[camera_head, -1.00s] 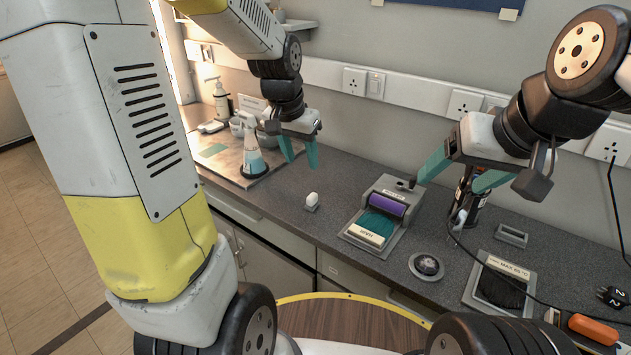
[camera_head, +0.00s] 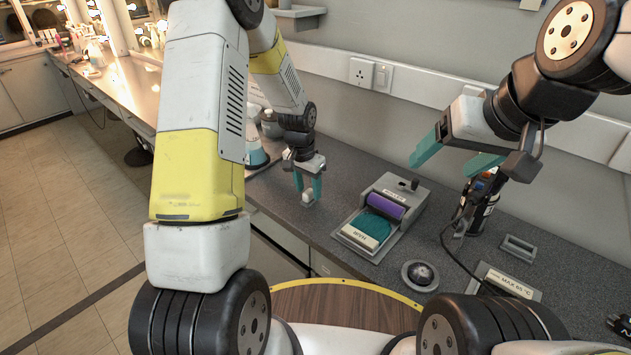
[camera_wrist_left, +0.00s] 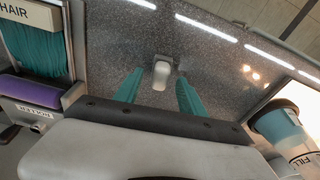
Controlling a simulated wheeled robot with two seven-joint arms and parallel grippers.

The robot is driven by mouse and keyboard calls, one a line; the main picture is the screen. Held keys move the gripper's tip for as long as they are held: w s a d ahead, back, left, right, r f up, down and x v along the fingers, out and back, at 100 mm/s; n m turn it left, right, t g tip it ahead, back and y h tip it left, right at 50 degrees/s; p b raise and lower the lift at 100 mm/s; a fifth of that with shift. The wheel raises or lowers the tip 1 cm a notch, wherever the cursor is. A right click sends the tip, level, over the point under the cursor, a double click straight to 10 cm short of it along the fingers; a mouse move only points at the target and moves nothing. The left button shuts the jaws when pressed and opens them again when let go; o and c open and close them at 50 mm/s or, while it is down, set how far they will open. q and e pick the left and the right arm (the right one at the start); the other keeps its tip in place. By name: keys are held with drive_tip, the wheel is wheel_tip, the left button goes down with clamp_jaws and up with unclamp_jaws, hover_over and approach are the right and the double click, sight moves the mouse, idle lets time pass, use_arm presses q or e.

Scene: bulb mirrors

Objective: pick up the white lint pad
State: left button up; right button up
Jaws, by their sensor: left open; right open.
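The small white lint pad (camera_head: 308,195) stands on the grey speckled counter, on a grey base. In the left wrist view the pad (camera_wrist_left: 161,74) lies between the two teal fingertips, with a gap on each side. My left gripper (camera_head: 308,184) is open, pointing down right at the pad; its fingers partly cover it in the head view. My right gripper (camera_head: 443,160) is open and empty, held in the air above the right part of the counter.
A grey tray with a purple roller (camera_head: 386,206) and teal hair pad (camera_head: 368,230) sits right of the lint pad.

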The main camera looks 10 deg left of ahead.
use_arm(q)
drive_tip(key=shift+w+f, duration=0.15)
drive_tip(key=shift+f, duration=0.65)
clamp_jaws()
drive_tip(key=shift+r, duration=0.5)
wheel_tip(320, 180, up, 2)
drive_tip(key=shift+r, duration=0.1)
drive_tip(key=shift+s+r, duration=0.25)
drive_tip(key=shift+s, duration=0.45)
drive_tip(key=s+r, duration=0.1)
drive_tip(key=s, duration=1.3)
drive_tip(key=shift+s+a+r, duration=0.15)
drive_tip(key=shift+s+a, duration=0.1)
drive_tip(key=shift+s, duration=0.1)
drive_tip(key=c, duration=1)
unclamp_jaws()
